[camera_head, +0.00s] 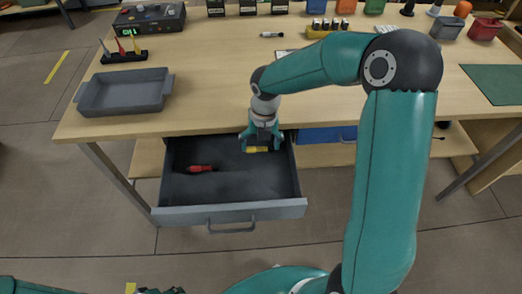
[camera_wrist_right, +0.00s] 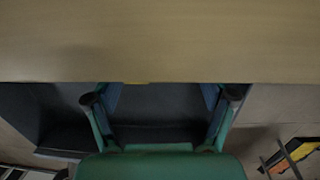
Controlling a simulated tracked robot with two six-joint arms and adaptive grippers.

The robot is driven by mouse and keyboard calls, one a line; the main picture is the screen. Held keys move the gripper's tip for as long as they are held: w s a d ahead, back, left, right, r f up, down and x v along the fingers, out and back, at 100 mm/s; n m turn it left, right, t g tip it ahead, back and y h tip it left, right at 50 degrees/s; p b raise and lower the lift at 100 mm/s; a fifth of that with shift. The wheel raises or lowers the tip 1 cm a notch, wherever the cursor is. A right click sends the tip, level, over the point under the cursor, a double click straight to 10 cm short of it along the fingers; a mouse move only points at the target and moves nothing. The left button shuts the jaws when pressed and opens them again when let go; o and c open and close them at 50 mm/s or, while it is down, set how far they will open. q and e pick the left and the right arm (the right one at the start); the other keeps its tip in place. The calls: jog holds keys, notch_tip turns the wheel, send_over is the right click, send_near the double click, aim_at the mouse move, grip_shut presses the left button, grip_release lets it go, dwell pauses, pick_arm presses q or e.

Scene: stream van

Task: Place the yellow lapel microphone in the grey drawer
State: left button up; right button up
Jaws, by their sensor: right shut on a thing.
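The grey drawer (camera_head: 230,210) is pulled open below the front edge of the workbench. My right gripper (camera_head: 262,146) is over the drawer's back right part, close under the bench edge. It is shut on the yellow lapel microphone (camera_head: 257,150), of which only a small yellow part shows at the fingertips. I cannot tell whether the microphone touches the drawer floor. In the right wrist view the fingers (camera_wrist_right: 162,92) reach under the bench edge, which hides their tips. What may be my left gripper (camera_head: 162,291) shows only as a dark sliver at the bottom edge.
A red-handled tool (camera_head: 201,168) lies in the drawer's left half. The bench top (camera_head: 210,80) overhangs the drawer's back. A grey tray (camera_head: 125,92) stands on the bench at left. A blue drawer front (camera_head: 320,134) is to the right. The drawer's front middle is clear.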

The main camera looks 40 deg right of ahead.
aim_at(261, 146)
jog(key=shift+f, duration=1.85)
jog(key=o, duration=0.8)
jog(key=r, duration=0.8)
jog(key=r+p, duration=0.1)
jog(key=r, duration=0.3)
jog(key=shift+s+d, duration=0.2)
jog(key=shift+s, duration=0.2)
